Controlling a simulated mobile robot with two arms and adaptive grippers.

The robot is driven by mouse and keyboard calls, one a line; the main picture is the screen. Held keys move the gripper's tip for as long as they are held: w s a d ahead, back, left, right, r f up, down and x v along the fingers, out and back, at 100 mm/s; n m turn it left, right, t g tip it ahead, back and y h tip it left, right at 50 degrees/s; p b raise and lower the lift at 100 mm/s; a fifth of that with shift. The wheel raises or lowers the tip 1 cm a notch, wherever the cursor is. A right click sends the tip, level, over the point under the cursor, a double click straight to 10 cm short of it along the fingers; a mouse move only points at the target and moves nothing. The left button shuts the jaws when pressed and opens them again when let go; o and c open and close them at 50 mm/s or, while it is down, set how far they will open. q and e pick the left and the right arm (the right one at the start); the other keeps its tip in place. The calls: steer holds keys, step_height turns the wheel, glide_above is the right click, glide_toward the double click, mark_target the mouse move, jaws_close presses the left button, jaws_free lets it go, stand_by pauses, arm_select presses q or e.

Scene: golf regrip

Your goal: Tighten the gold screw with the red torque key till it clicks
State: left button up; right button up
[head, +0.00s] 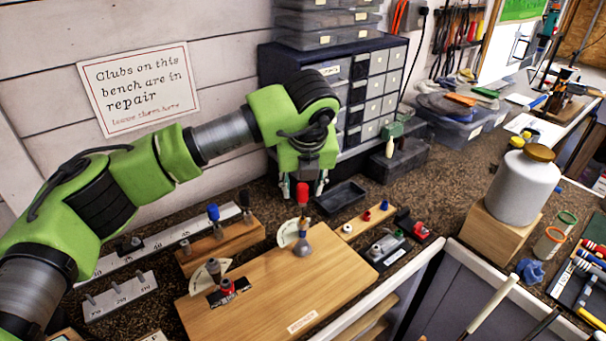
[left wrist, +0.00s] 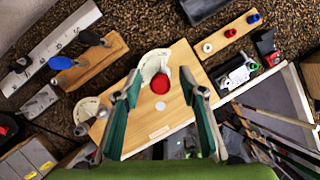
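The red torque key (head: 302,194) stands upright over a grey fitting (head: 302,243) on the wooden board, beside a pale dial plate (head: 286,234). In the left wrist view its round red top (left wrist: 160,80) shows from above, between the fingers. My left gripper (head: 303,182) points down just above the key, its fingers apart on either side of the red handle. The wrist view also shows the left gripper's fingers (left wrist: 160,90) wide apart, with no clear contact. I cannot make out the gold screw. My right gripper is not in view.
A wooden rack (head: 228,246) holds blue and black keys left of the board (head: 270,300). A second fitting with a dial (head: 212,276) stands at the board's left. A black tray (head: 340,197) and a small-parts strip (head: 364,220) lie behind. A drawer cabinet (head: 375,95) stands farther back.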

arm_select(q)
jaws_close()
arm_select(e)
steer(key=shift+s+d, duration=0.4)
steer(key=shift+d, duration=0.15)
arm_select(q)
steer(key=shift+f+m+h+b, duration=0.3)
steer(key=shift+m+b, duration=0.4)
steer(key=shift+b, duration=0.2)
steer(key=shift+m+h+b, duration=0.4)
steer(key=shift+m+b, duration=0.3)
steer(key=shift+m, duration=0.3)
steer(key=shift+a+m, duration=0.1)
steer(key=shift+m, duration=0.4)
steer(key=shift+r+m+h+b, duration=0.3)
steer(key=shift+m+h, duration=0.1)
steer(key=shift+m, duration=0.3)
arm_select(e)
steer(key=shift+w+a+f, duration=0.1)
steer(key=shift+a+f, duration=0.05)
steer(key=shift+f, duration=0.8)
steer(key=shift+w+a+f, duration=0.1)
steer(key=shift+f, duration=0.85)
arm_select(q)
steer(key=shift+f, duration=0.1)
